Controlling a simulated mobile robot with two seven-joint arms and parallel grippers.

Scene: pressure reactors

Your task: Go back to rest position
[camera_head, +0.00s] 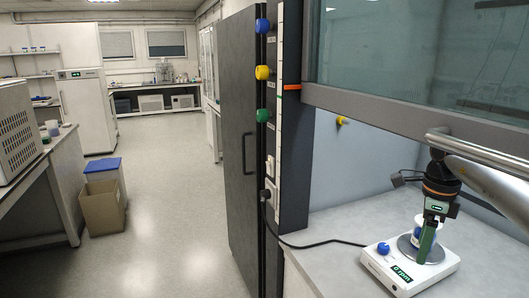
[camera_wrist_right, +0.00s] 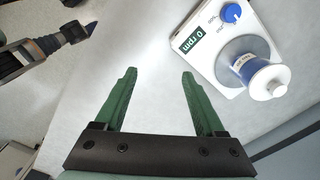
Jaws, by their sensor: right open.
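My right gripper (camera_head: 427,240) hangs fingers-down inside the hood, in front of the white stirrer from the head camera. It also shows in the right wrist view (camera_wrist_right: 158,74), with its two green fingers apart and nothing between them. The white stirrer (camera_head: 385,270) has a blue knob, a green display and a round grey plate. In the right wrist view the stirrer (camera_wrist_right: 207,58) lies at the upper right, beside the fingers. A small white-and-blue container (camera_wrist_right: 244,71) stands on its plate, apart from the fingers. In the head view the gripper partly hides this container.
The raised hood sash (camera_head: 415,105) and its frame are above my right arm. A black cable (camera_head: 320,245) runs from the hood post to the stirrer. A dark cabinet (camera_head: 240,150) stands left of the hood.

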